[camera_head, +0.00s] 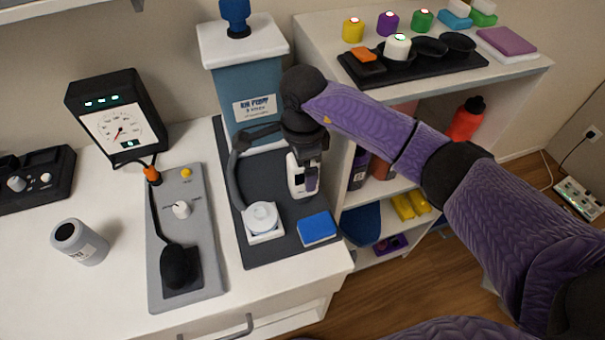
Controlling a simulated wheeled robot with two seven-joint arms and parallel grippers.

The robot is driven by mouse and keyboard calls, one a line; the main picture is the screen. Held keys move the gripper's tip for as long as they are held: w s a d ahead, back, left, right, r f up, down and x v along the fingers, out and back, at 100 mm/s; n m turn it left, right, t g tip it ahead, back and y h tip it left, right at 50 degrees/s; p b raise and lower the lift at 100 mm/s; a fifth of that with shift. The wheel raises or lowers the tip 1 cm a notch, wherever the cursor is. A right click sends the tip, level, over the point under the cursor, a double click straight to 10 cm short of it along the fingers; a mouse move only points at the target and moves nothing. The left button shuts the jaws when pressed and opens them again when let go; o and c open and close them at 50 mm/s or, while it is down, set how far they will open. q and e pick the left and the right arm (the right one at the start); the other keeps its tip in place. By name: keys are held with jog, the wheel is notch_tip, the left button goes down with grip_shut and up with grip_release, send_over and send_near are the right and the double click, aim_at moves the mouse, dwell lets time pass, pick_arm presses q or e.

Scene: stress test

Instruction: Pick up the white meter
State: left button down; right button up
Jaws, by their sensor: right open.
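A small white upright device with dark parts (296,184), which looks like the white meter, stands on the dark mat (228,132) on the white counter. My right gripper (309,168) points down right at it, open, with the fingers overlapping its upper part. I cannot tell whether they touch it. The gripper and wrist hide part of the device. My left gripper is not in view.
A white round-topped piece (262,217) and a blue block (317,228) lie close by on the mat. A blue air pump box (248,98) stands behind. A gauge box (117,118), grey panel (157,258) and grey cup (80,243) are left; a shelf (520,69) is right.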

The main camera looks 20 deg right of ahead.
jog(key=shift+c, duration=0.5)
grip_shut()
